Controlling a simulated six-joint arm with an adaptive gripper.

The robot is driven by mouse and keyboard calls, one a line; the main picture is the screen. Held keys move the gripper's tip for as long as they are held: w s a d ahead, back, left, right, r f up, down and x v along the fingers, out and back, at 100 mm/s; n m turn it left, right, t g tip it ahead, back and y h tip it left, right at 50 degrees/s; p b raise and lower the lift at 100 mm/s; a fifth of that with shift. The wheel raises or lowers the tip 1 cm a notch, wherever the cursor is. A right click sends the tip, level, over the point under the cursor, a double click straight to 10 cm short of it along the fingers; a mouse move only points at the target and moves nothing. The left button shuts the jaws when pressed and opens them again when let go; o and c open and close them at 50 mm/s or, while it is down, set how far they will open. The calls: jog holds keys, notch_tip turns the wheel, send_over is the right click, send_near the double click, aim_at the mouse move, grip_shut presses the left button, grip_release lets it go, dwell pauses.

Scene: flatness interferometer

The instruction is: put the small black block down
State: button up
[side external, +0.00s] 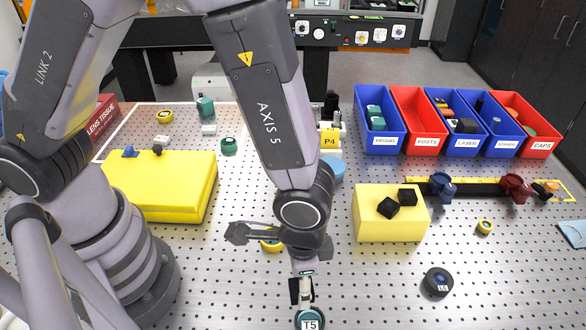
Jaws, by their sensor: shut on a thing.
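My gripper (302,292) points down at the bottom centre of the side external view, just above a round teal piece marked T5 (310,320). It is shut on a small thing. Dark patches show at its fingertips, but I cannot separate a small black block from the dark fingers there. Whether the fingertips touch the T5 piece cannot be told. Two small black blocks lie close together on the yellow box (375,226) at the right: a nearer one (387,208) and a farther one (407,197).
Labelled blue and red bins (418,135) stand at the back right. A dark rail with knobs (485,189) lies before them. A black round piece (437,282) sits at the right front. A large yellow case (160,190) is at the left. The front right of the perforated table is mostly clear.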

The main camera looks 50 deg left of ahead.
jog(key=shift+a+r, duration=0.5)
jog(key=shift+a, duration=0.25)
jog(key=w+a+r+n, duration=0.4)
jog(key=w+a, duration=0.1)
jog(key=w, duration=0.4)
jog(key=w+a+r+n, duration=0.3)
jog(key=w+a+r, duration=0.15)
jog(key=w, duration=0.55)
send_over(381, 192)
jog(key=s, duration=0.1)
jog(key=f, duration=0.9)
jog(key=shift+a+f, duration=0.2)
jog(key=shift+w+d+f, duration=0.25)
jog(key=shift+w+f, duration=0.25)
jog(key=shift+f, duration=1.7)
